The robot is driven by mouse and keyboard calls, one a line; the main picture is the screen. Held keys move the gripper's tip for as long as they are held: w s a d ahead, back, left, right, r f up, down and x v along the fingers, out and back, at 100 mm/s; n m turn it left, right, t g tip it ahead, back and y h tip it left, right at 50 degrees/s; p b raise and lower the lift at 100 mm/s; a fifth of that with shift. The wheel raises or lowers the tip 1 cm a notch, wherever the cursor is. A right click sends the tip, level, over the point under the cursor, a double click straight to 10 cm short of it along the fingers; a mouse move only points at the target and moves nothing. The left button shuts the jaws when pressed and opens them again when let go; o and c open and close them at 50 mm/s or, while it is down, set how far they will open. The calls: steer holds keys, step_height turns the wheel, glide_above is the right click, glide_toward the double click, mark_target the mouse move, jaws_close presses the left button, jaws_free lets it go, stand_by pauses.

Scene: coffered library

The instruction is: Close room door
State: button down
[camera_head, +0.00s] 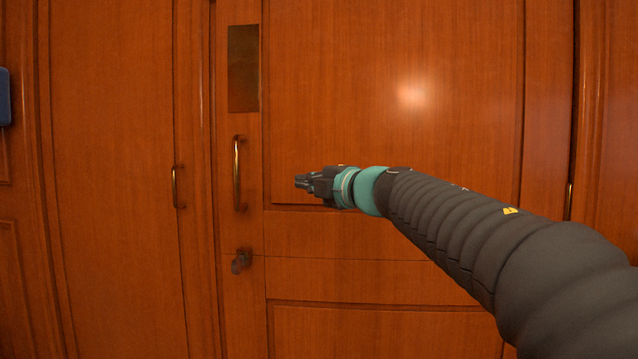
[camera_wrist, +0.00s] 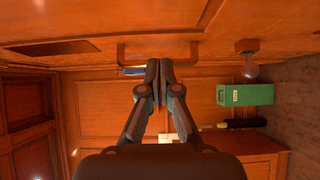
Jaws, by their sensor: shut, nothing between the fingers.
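The room door (camera_head: 390,60) is a reddish-brown panelled wooden door that fills the middle of the head view. It carries a brass plate (camera_head: 243,68), a vertical brass pull handle (camera_head: 238,172) and a dark knob (camera_head: 241,261) along its left edge. That edge looks close to the frame (camera_head: 203,290); I cannot tell whether it is latched. My gripper (camera_head: 300,182) is shut and empty, pointing left, right of the handle in the picture. In the wrist view my fingertips (camera_wrist: 158,68) lie just below the handle (camera_wrist: 157,50); contact is not clear. The knob (camera_wrist: 248,60) shows at right.
Left of the door is a wooden panel (camera_head: 115,150) with a smaller brass handle (camera_head: 176,187). A blue object (camera_head: 4,97) is at the far left edge. The wrist view shows a green box (camera_wrist: 245,94) and a grey floor (camera_wrist: 298,90) at right.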

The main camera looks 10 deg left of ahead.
mark_target(287, 176)
steer(key=w+a, duration=0.1)
steer(key=w, duration=0.1)
steer(key=w+a, duration=0.1)
steer(key=w, duration=0.1)
steer(key=w+a, duration=0.1)
steer(key=w, duration=0.1)
steer(key=shift+w+a, duration=0.25)
steer(key=shift+w, duration=0.4)
